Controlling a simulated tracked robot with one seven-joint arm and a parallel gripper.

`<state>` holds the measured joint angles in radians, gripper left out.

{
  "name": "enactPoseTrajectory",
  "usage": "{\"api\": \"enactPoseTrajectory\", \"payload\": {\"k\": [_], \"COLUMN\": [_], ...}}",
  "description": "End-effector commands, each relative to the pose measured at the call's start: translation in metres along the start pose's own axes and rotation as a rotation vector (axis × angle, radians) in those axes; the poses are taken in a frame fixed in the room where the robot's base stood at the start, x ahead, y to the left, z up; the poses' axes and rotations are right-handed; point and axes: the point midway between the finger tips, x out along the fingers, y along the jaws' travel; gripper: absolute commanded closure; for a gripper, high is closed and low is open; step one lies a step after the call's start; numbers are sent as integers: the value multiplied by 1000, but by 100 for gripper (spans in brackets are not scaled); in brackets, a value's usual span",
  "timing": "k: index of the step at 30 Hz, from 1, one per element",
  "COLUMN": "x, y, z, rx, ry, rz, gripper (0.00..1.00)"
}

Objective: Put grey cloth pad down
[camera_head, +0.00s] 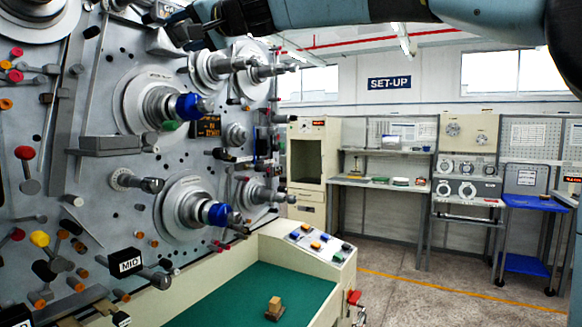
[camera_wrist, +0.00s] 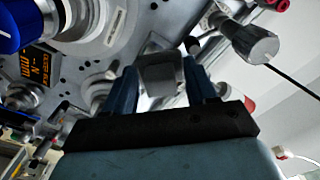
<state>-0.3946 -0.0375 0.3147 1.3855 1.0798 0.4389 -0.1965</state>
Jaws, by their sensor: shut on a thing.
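My gripper (camera_head: 186,30) is at the top left of the head view, raised in front of the upper part of the grey machine panel (camera_head: 95,95). In the wrist view its two blue fingers (camera_wrist: 162,84) are closed on a grey block-like thing, which I take to be the grey cloth pad (camera_wrist: 160,72). The pad also shows as a grey shape beside the fingers in the head view (camera_head: 163,42). It is held in the air close to the panel's spindles; whether it touches any of them I cannot tell.
Spindles with blue collars (camera_head: 190,107) and several coloured knobs stick out from the panel. A green mat (camera_head: 235,296) below carries a small wooden block (camera_head: 274,307) and has bare room around it. A switch box (camera_head: 320,243) stands beside it. Benches (camera_head: 385,183) stand at the back.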

Motion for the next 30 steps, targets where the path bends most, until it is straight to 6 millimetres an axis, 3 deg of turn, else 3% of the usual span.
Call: {"api": "enactPoseTrajectory", "payload": {"k": [6, 11, 23, 30], "x": [21, 27, 27, 16], "y": [0, 0, 0, 0], "z": [0, 0, 0, -1], "rx": [1, -1, 0, 0], "ry": [0, 1, 1, 1], "rz": [-1, 0, 0, 1], "gripper": [68, 68, 68, 68]}}
